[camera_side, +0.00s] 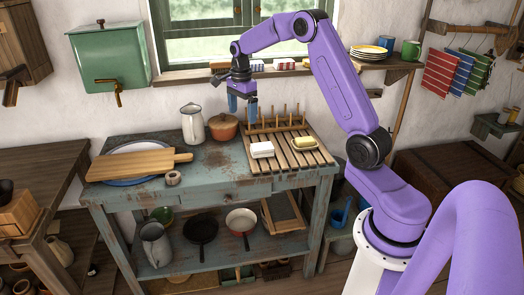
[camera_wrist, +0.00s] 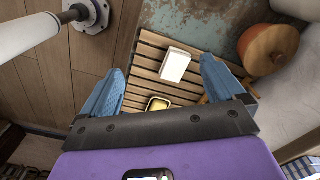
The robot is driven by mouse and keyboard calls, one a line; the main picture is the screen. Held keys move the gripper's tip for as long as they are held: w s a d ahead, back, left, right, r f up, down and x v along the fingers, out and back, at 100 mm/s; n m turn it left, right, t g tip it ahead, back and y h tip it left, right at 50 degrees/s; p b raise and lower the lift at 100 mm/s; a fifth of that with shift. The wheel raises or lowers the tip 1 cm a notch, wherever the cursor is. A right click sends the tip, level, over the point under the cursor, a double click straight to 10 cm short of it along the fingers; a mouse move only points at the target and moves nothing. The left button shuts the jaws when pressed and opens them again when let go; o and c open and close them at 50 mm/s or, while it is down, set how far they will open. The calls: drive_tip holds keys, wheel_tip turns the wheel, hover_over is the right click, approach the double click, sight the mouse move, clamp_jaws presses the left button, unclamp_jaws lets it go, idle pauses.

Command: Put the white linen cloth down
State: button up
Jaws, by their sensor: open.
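The white linen cloth (camera_side: 261,149) looks like a small folded white block. It lies on the left part of the slatted wooden rack (camera_side: 318,160) on the worn blue table. The wrist view shows the cloth (camera_wrist: 175,65) lying flat on the slats, between my fingertips in the picture but below them. My gripper (camera_side: 242,103) is open and empty, raised above the back of the rack near its upright pegs. Nothing touches the cloth but the rack. A yellow item in a dish (camera_side: 305,143) sits to its right on the rack, and it also shows in the wrist view (camera_wrist: 158,104).
Upright wooden pegs (camera_side: 275,118) line the rack's back edge. An orange-brown lidded pot (camera_side: 223,127) and a white jug (camera_side: 192,124) stand to the left. A wooden board (camera_side: 140,163) rests on a plate further left. The table's front middle is clear.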

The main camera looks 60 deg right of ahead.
drive_tip(key=d+f+m, duration=0.3)
drive_tip(key=d+m, duration=0.3)
drive_tip(key=d, duration=0.5)
hover_over(262, 146)
drive_tip(key=f, duration=1.2)
drive_tip(key=shift+d, duration=0.25)
drive_tip(key=shift+a+f, duration=0.2)
drive_tip(key=shift+f, duration=2.3)
drive_tip(key=c, duration=1.1)
